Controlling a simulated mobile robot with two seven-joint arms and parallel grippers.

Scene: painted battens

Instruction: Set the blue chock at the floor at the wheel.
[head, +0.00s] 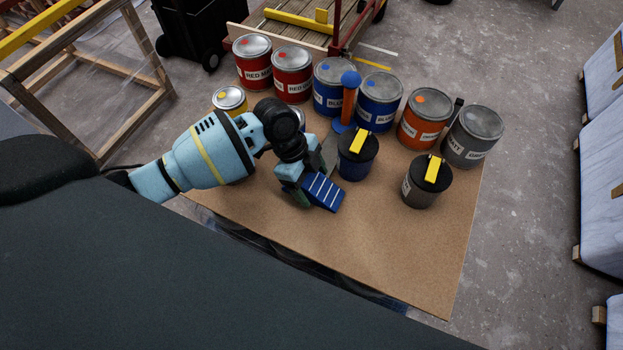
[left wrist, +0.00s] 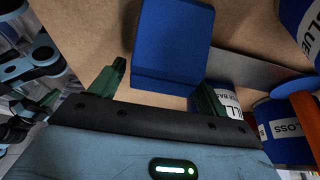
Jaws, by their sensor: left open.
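The blue chock (head: 323,191), a wedge with pale stripes on its slope, lies on the brown tabletop (head: 400,255) near the middle of the head view. My left gripper (head: 302,192) is right at its left end, pointing down at the table. In the left wrist view the chock (left wrist: 172,42) shows plain blue just ahead of the open left gripper (left wrist: 158,88). One green fingertip is on each side of its near end, with gaps visible. A dark wheel (head: 377,11) shows partly at the trolley beyond the table. My right gripper is not in view.
Several paint cans, including a blue one (head: 379,101) and a grey one (head: 472,136), line the far edge. Dark pots with yellow bars (head: 357,155) (head: 428,181) stand right of the chock. An orange-handled tool (head: 348,102) stands upright. The near right tabletop is clear.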

